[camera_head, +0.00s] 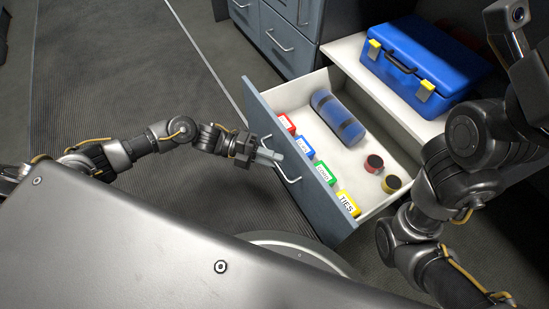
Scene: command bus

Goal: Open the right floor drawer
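The right floor drawer (309,178) has a grey-blue front and a white interior. It stands pulled out from its cabinet, with its contents exposed. Its curved metal handle (291,179) is on the outer side of the front. My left gripper (269,157) is at the handle, its pale fingers overlapping the handle's upper part. The gap between the fingers cannot be made out, so I cannot tell whether they close on the bar. My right arm rises along the right side of the view, and its fingers do not show.
The drawer holds a blue roll (338,117), several coloured labelled dividers and two small tape rolls (391,183). A blue case (417,62) with yellow latches sits on a white surface (357,54) behind. Closed grey drawers (283,44) stand at the back. Dark floor lies left of the drawer.

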